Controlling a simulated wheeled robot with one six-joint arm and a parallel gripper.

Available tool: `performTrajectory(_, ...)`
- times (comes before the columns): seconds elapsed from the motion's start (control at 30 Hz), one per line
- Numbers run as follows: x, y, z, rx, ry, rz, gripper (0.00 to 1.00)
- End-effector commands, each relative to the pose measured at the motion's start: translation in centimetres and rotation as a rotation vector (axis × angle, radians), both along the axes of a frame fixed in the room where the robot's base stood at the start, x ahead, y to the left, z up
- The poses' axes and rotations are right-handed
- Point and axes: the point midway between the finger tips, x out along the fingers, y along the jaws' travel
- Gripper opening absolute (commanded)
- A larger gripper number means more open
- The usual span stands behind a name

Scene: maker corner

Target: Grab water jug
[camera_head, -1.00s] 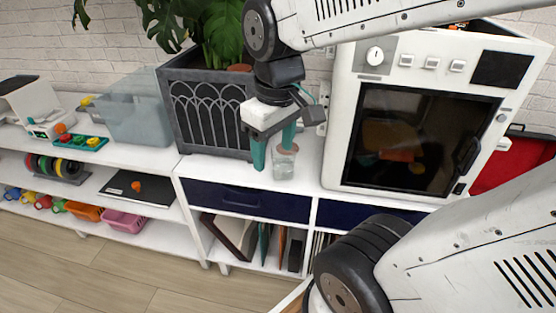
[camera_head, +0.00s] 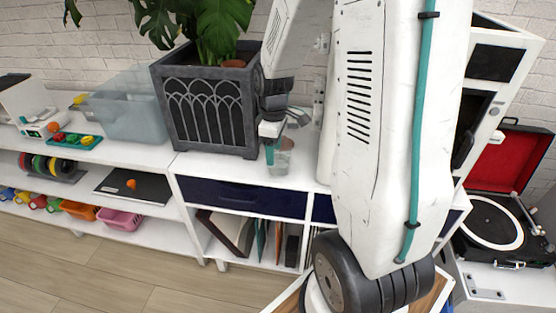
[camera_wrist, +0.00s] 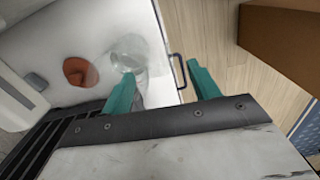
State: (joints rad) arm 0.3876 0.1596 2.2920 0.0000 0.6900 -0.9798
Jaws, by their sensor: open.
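The water jug (camera_head: 281,165) is a small clear vessel standing upright on the white shelf top, in front of the dark planter's right corner. In the wrist view, the clear jug (camera_wrist: 129,54) is near the shelf's edge. My gripper (camera_head: 273,150) is beside the jug in the head view, partly overlapping it. In the wrist view, my gripper (camera_wrist: 160,78) has its teal fingers apart. The jug lies beyond the left finger, not between the fingers. Contact cannot be told.
A terracotta-coloured object (camera_wrist: 80,71) sits beside the jug. The dark planter (camera_head: 207,105) stands to the left and the white oven-like machine (camera_head: 488,80) to the right, mostly behind my arm. A record player (camera_head: 495,225) is at far right. Drawers (camera_head: 240,196) are below.

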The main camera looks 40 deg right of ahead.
Motion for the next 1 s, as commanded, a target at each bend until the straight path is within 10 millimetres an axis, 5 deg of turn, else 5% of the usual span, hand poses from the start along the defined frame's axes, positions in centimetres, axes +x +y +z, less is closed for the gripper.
performTrajectory(0.23, -0.2, 0.1, -3.7, 0.001, 0.003, -0.001, 0.61)
performTrajectory(0.53, -0.1, 0.1, -4.3, 0.000, 0.000, -0.001, 0.61)
performTrajectory(0.57, -0.1, 0.1, -4.3, 0.000, 0.000, -0.001, 0.58)
performTrajectory(0.77, -0.1, 0.1, -4.3, 0.000, 0.000, -0.001, 0.02)
performTrajectory(1.0, -0.1, 0.1, -4.3, 0.000, 0.000, -0.001, 0.01)
